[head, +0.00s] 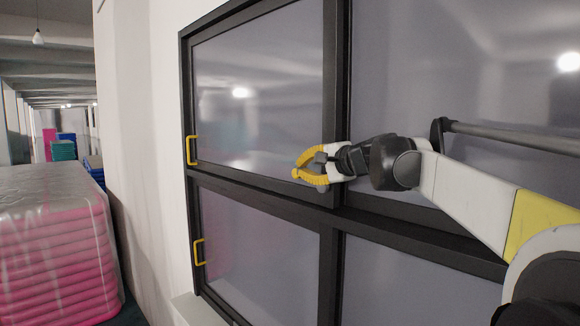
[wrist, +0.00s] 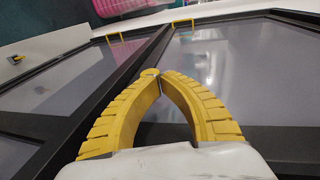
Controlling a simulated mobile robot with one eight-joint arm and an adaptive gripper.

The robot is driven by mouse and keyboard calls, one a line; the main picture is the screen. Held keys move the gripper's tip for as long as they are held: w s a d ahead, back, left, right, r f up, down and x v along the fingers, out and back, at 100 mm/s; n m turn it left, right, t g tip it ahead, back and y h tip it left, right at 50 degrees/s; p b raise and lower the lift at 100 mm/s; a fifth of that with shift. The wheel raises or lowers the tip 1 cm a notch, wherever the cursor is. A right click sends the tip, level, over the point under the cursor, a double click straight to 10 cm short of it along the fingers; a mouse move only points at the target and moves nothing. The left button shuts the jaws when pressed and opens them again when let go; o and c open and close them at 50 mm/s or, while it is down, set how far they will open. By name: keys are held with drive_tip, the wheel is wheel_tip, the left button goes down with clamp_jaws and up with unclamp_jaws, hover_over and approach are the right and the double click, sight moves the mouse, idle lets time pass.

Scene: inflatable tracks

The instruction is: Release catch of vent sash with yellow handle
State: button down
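A black-framed window has an upper left sash (head: 265,75) with a yellow handle (head: 192,150) at its left edge. The lower left sash (head: 255,240) also has a yellow handle (head: 199,251). Both handles show at the top of the wrist view, one (wrist: 182,24) to the right and one (wrist: 113,37) to the left. My gripper (head: 297,173) is in front of the upper sash's lower right corner, far from both handles. In the wrist view its yellow fingers (wrist: 160,75) curve together and their tips meet. I see nothing clearly held between them. I cannot make out a catch.
A stack of pink mats (head: 55,245) under clear film stands left of the white wall (head: 140,120). A grey bar (head: 510,137) runs across the right panes behind my arm. A pale sill (head: 195,308) juts out below the window. A small yellow-and-dark item (wrist: 16,59) lies at the wrist view's left.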

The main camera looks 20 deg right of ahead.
drive_tip(key=shift+w+a+f+b, duration=0.2)
drive_tip(key=shift+w+f+b, duration=0.1)
drive_tip(key=shift+w+f, duration=0.25)
drive_tip(key=shift+f, duration=0.15)
idle(0.5)
